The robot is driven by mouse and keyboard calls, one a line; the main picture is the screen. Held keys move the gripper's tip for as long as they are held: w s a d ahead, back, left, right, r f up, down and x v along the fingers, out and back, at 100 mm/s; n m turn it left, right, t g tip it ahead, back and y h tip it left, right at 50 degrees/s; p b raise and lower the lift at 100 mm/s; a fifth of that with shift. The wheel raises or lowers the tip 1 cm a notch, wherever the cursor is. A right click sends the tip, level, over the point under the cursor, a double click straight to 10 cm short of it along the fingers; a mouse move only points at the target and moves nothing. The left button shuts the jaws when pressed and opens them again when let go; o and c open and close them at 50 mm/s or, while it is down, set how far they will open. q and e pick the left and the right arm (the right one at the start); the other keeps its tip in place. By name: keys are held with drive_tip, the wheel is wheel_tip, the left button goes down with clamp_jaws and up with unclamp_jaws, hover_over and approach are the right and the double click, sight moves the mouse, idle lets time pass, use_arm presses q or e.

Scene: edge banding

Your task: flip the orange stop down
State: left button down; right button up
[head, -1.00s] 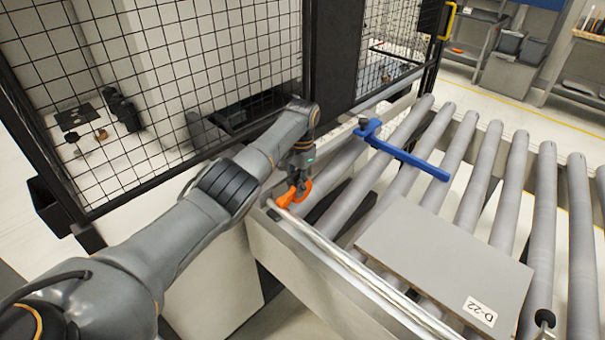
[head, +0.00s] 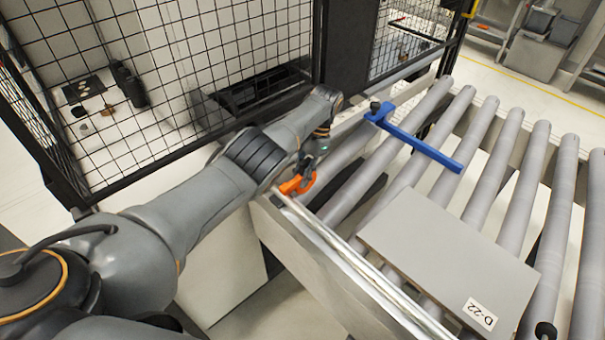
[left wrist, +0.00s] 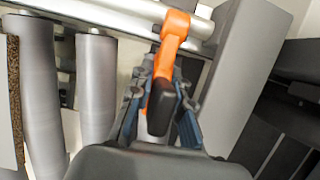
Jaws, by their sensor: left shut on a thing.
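The orange stop (head: 298,184) is at the near left end of the roller conveyor, by the metal side rail. In the left wrist view the orange stop (left wrist: 173,35) runs from the rail down between my fingers and ends in a black tip. My left gripper (head: 308,168) is at the stop. In the left wrist view my left gripper (left wrist: 158,112) has its blue-grey fingers on both sides of the stop, shut on it. The fingers partly hide the stop. My right gripper is not in view.
A grey panel labelled D-22 (head: 445,262) lies on the rollers. A blue bar (head: 418,145) crosses the rollers farther back. The metal rail (head: 350,262) runs along the near side. A black mesh fence (head: 215,60) stands behind my left arm.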

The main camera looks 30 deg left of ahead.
sight(301, 162)
use_arm(q)
drive_tip(key=c, duration=1.5)
unclamp_jaws()
drive_tip(key=shift+s+f, duration=0.2)
drive_tip(key=shift+f, duration=0.05)
drive_tip(key=shift+o, duration=0.9)
drive_tip(key=shift+w, duration=0.2)
drive_tip(key=shift+r, duration=0.1)
wheel_tip(301, 162, up, 8)
drive_tip(key=shift+a+f, duration=0.1)
drive_tip(key=shift+f, duration=0.1)
drive_tip(key=shift+w+r, duration=0.1)
drive_tip(key=shift+r, duration=1)
